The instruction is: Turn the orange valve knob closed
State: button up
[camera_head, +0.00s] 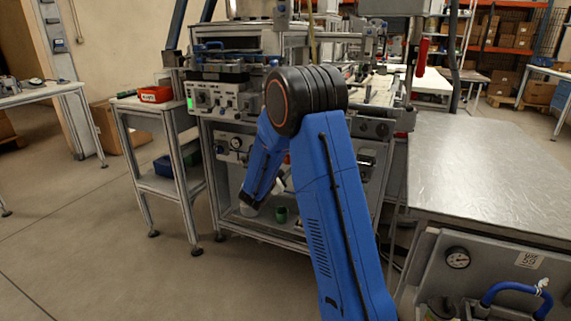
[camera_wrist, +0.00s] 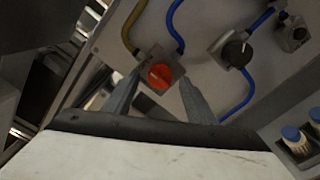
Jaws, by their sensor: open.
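The orange valve knob (camera_wrist: 159,76) sits on a small grey block on a light panel in the wrist view, with a yellow hose and a blue hose running up from the block. My gripper (camera_wrist: 162,80) is open, and its two fingers show on either side of the knob in the picture. I cannot tell whether the fingertips touch the block. In the head view my blue arm reaches toward the machine, and its elbow and links hide the gripper and the orange knob.
A black knob (camera_wrist: 236,50) with blue hoses is to the right on the same panel. Blue-capped parts (camera_wrist: 291,133) are at the lower right. In the head view, a steel table (camera_head: 490,165) stands on the right and a small side stand holds a red bin (camera_head: 155,94).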

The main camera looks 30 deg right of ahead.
jog(key=shift+w+d, duration=0.3)
jog(key=shift+d, duration=0.15)
jog(key=c, duration=1)
jog(key=shift+c, duration=0.2)
